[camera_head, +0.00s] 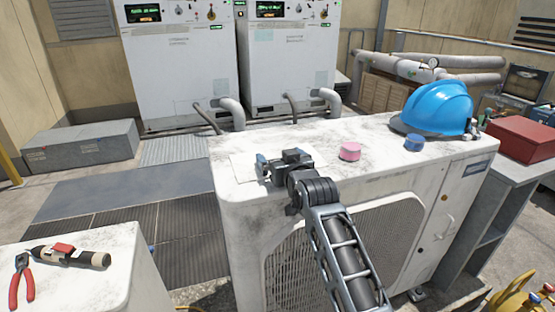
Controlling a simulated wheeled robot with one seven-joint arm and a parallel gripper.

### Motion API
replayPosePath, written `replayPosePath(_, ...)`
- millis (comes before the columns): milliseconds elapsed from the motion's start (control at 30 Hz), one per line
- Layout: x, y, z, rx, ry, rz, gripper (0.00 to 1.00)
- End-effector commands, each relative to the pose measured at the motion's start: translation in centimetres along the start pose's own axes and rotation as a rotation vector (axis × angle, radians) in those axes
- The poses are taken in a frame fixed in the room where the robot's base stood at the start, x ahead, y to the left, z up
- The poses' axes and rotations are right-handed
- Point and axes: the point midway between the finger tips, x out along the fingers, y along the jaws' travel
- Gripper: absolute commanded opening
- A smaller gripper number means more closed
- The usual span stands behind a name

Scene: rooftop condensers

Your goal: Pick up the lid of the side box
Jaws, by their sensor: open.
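My gripper (265,169) is open and low over the left end of the white condenser unit's top (383,141). A flat pale sheet or plate (243,163) lies there, partly hidden under my gripper. I cannot tell whether it is a lid. A pink round cap (350,151) stands to the right of my gripper, apart from it. A blue round cap (413,143) stands farther right. I cannot tell for sure which thing is the side box. A closed grey box (82,146) sits on the floor at the far left, away from my gripper.
A blue hard hat (438,109) rests on the unit's right end. A red box (520,138) stands on a grey bench at right. Pliers (22,283) and a dark tool (75,256) lie on a white box at lower left. Two tall white cabinets (180,72) stand behind.

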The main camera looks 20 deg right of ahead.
Motion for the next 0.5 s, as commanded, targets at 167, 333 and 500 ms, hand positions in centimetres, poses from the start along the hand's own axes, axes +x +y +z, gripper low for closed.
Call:
replayPosePath(167, -0.03, 0.00, 0.01, 0.000, 0.000, 0.000, 0.91)
replayPosePath(333, -0.04, 0.00, 0.01, 0.000, 0.000, 0.000, 0.75)
replayPosePath(500, -0.04, 0.00, 0.01, 0.000, 0.000, 0.000, 0.59)
